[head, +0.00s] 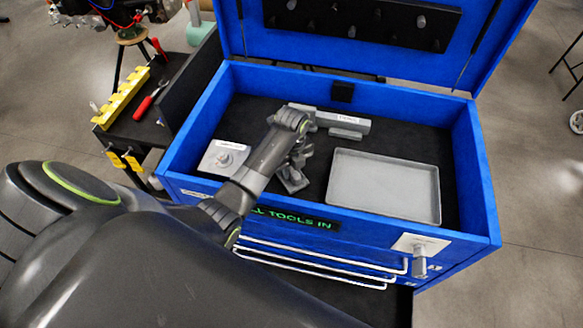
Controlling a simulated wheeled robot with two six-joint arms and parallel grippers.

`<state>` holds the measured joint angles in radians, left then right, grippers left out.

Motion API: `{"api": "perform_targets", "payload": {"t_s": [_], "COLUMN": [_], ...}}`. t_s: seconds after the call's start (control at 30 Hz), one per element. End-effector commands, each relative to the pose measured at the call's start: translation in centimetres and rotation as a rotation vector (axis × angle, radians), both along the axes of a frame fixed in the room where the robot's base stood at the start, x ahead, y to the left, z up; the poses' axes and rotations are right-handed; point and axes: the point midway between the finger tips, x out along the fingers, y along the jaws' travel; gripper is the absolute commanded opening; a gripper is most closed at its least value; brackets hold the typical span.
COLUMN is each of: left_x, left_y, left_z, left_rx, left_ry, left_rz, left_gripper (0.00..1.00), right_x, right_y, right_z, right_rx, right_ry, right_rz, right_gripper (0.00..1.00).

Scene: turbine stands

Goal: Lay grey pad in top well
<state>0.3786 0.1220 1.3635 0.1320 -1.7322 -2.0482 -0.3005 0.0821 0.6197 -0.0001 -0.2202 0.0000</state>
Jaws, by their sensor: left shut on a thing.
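The blue tool chest (300,80) has its lid up, and its black-floored top well (265,108) is open. My left arm reaches over the chest's front wall, and my left gripper (296,168) points down inside the well. It is shut on a small grey piece, which I take for the grey pad (292,181), low over or touching the black floor; I cannot tell which. The wrist and fingers hide part of the pad. My right gripper is out of view.
A grey tray (384,185) fills the well's right side. Grey blocks (340,122) lie at the back, and a pale plate with a knob (222,158) at the left. A white plate with a grey peg (420,244) is at the front right. A dark side shelf (140,125) stands left.

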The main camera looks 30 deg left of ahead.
Motion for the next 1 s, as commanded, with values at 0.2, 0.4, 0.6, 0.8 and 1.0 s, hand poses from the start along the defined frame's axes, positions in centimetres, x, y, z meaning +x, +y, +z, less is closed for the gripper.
{"api": "perform_targets", "payload": {"t_s": [0.2,0.4,0.6,0.8,1.0], "left_x": [0.00,0.00,-0.01,-0.01,0.00], "left_y": [-0.01,-0.01,-0.01,0.00,0.00], "left_z": [-0.48,-0.45,-0.45,-0.46,-0.07], "left_rx": [0.000,0.000,0.000,0.000,0.000], "left_ry": [0.000,0.000,0.000,0.000,0.000], "left_rz": [0.000,0.000,0.000,0.000,0.000], "left_gripper": [0.00,0.47,0.48,0.56,0.56], "right_x": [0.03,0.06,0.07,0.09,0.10], "right_y": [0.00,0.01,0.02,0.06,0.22], "right_z": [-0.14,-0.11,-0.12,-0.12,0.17], "right_rx": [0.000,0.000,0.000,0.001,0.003], "right_ry": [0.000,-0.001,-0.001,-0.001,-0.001], "right_rz": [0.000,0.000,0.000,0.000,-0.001], "right_gripper": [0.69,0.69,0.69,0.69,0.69]}}
